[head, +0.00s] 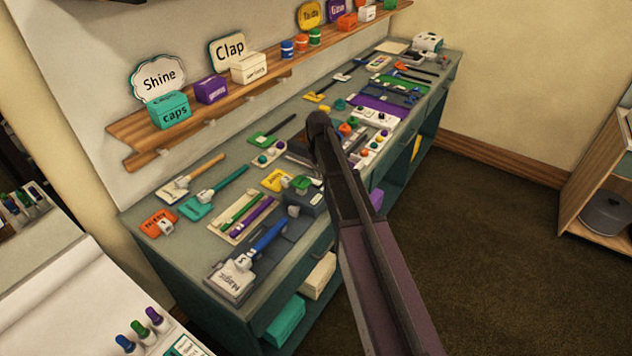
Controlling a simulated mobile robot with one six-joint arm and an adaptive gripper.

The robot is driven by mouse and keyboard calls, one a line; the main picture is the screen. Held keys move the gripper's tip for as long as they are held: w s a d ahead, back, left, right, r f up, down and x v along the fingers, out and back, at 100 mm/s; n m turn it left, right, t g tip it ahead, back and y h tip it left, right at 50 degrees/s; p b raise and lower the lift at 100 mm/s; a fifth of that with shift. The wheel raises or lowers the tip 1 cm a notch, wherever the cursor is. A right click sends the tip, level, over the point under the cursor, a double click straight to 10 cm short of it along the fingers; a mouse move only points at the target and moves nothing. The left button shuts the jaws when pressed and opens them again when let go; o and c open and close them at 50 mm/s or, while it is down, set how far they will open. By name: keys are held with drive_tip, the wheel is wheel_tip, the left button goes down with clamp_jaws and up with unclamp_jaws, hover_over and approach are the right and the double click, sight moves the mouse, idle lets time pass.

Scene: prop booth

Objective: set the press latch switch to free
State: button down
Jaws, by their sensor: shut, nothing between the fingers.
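I cannot pick out the press latch switch or its setting; the labels on the bench are too small to read. A white panel with dark knobs (378,116) lies on the grey-green bench (130,213), right of my raised dark arm. A second pale panel with several small coloured parts (372,150) is just in front of it, partly hidden by my arm. A dark grey block (304,201) stands near the front edge, left of my arm. My gripper does not show clearly; the arm hides part of the bench's middle.
A wooden shelf (125,131) with labelled boxes and signs runs along the wall behind. The brown floor (490,240) at right is clear.

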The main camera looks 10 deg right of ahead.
sight(318, 182)
drive_tip(key=shift+f+b, duration=1.35)
idle(1.1)
drive_tip(key=shift+r, duration=0.2)
drive_tip(key=shift+r+p, duration=3.35)
drive_tip(key=shift+p, duration=0.2)
drive_tip(key=s+m, duration=0.3)
drive_tip(key=s, duration=2.2)
drive_tip(key=shift+s+a+f, duration=0.15)
drive_tip(key=shift+s+a, duration=0.1)
